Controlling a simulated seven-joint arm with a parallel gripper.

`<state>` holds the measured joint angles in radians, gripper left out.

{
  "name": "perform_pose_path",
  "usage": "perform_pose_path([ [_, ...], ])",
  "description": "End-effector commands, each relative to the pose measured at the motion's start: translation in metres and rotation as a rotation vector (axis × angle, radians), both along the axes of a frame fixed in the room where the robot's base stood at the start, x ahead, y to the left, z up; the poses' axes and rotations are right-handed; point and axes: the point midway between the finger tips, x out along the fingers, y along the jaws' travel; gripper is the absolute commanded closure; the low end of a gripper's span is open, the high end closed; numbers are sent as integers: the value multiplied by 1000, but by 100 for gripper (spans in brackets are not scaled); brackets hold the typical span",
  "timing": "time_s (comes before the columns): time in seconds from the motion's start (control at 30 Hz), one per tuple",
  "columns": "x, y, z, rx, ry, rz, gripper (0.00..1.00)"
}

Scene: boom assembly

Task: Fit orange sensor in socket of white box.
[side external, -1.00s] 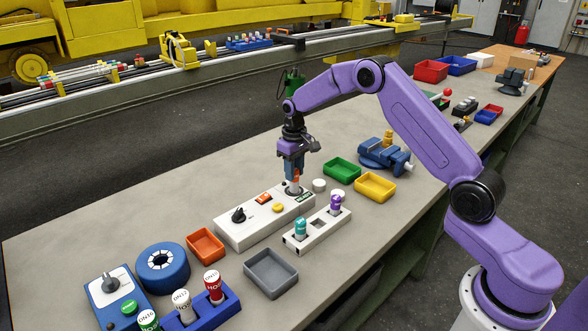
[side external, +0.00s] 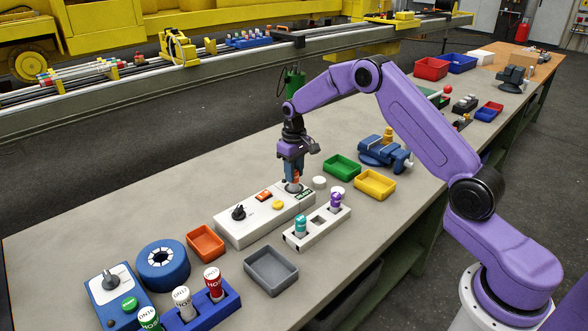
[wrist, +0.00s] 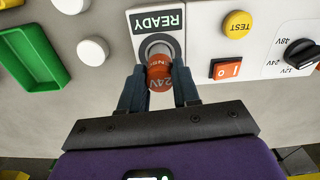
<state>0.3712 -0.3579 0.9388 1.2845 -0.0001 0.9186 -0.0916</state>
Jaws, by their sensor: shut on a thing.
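The orange sensor (wrist: 159,72) is held between the two fingers of my gripper (wrist: 158,85), seen in the wrist view. Its far end is at the round grey-rimmed socket (wrist: 157,43) of the white box (wrist: 204,35), beside the READY label. In the side view my gripper (side external: 294,178) points down over the right end of the white box (side external: 250,226), and a bit of the orange sensor (side external: 296,178) shows between the fingers. The sensor stands about upright there. How deep it sits in the socket is hidden.
A white rack (side external: 316,230) with a teal and a purple sensor stands in front of the box. A white round cap (side external: 319,183), a green tray (side external: 342,167) and a yellow tray (side external: 374,185) lie to the right. An orange tray (side external: 206,243) and a grey tray (side external: 271,271) lie to the left.

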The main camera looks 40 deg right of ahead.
Motion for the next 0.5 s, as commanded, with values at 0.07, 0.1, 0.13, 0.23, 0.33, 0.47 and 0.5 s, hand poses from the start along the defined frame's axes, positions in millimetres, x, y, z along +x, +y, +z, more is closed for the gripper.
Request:
perform_pose_path([
  [0.07,0,0,-2,0,0,0,98],
  [0.1,0,0,-3,0,-1,0,98],
  [0.13,0,0,-4,0,-1,0,98],
  [0.23,0,0,-6,0,-1,0,98],
  [0.33,0,0,-9,0,-1,0,98],
  [0.47,0,0,-12,0,0,0,98],
  [0.5,0,0,-13,0,0,0,98],
])
